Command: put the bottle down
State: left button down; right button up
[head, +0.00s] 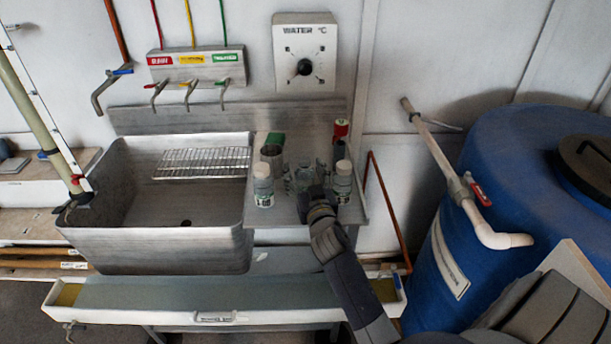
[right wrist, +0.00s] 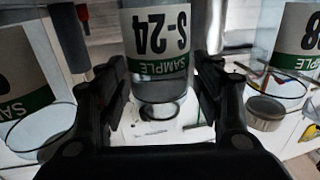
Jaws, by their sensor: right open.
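A clear sample bottle labelled S-24 (right wrist: 158,40) stands between the two black fingers of my right gripper (right wrist: 163,85) in the right wrist view, where its label appears upside down. The fingers are open, one on each side of it. In the head view my right gripper (head: 314,192) is over the steel side shelf (head: 290,211), among the bottles, and partly hides what is in front of it. A white-capped bottle (head: 263,186) stands to its left and another (head: 343,182) to its right. My left gripper is not in view.
A steel sink (head: 160,249) with a wire rack (head: 203,162) is left of the shelf. A blue barrel (head: 500,160) with a pipe and red-handled valve is at right.

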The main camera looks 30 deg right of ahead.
jog(key=shift+r, duration=0.3)
jog(key=b+v, duration=0.1)
jog(key=v, duration=1.1)
